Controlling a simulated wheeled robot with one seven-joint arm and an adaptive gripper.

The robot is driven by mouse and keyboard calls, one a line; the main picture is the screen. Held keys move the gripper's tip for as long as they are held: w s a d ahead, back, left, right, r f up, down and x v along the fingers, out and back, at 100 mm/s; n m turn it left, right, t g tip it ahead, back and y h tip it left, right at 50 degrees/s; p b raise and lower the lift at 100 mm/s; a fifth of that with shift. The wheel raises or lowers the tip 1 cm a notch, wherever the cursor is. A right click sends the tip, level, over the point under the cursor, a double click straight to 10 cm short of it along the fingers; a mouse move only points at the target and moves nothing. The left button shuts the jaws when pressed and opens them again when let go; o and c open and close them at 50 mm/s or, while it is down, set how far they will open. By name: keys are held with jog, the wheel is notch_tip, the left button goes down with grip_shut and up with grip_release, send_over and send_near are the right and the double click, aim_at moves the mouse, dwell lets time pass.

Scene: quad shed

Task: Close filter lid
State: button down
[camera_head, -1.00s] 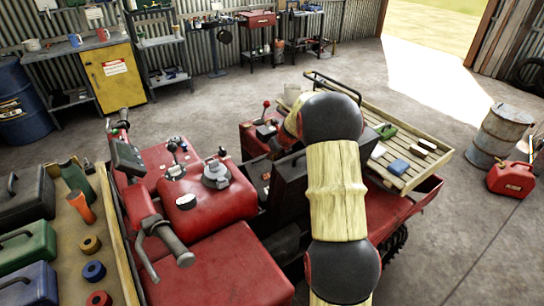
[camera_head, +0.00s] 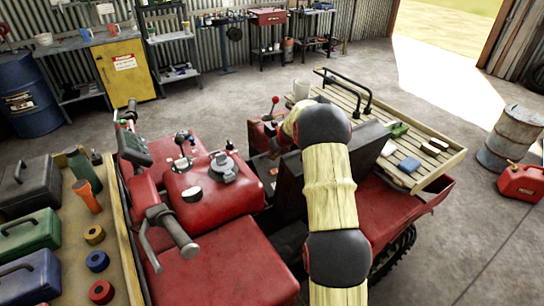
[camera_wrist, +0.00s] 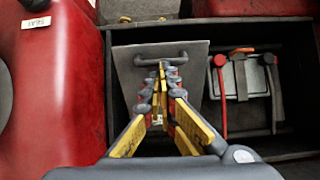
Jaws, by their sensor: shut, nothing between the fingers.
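In the wrist view a grey plate (camera_wrist: 195,78) with a dark bar handle (camera_wrist: 183,56) stands tilted in a dark open compartment of the red quad. It looks like the filter lid. My gripper (camera_wrist: 162,68) is shut and empty. Its fingertips are in front of the plate, close to the handle. I cannot tell whether they touch it. In the head view my arm hides the gripper and most of the compartment.
A battery-like grey box (camera_wrist: 252,78) with red and black straps sits right of the plate. A red tank (camera_wrist: 55,90) is close on the left. In the head view a slatted rack (camera_head: 355,98) carries small items. Concrete floor (camera_head: 440,100) beyond is clear.

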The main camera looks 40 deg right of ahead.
aim_at(268, 162)
jog(key=shift+w, duration=0.1)
jog(key=w+p, duration=0.1)
jog(key=p, duration=0.1)
jog(key=w+f+p, duration=0.1)
jog(key=p, duration=0.1)
jog(key=shift+w+f, duration=0.25)
jog(key=shift+w, duration=0.05)
jog(key=p+x, duration=0.2)
jog(key=x, duration=0.2)
jog(key=p+x, duration=0.2)
jog(key=x, duration=0.3)
jog(key=shift+w+r+p, duration=0.2)
jog(key=shift+w+p, duration=0.15)
jog(key=shift+p, duration=0.05)
jog(key=shift+x, duration=0.75)
jog(key=shift+s, duration=0.1)
jog(key=v, duration=1.2)
jog(key=shift+f, duration=0.1)
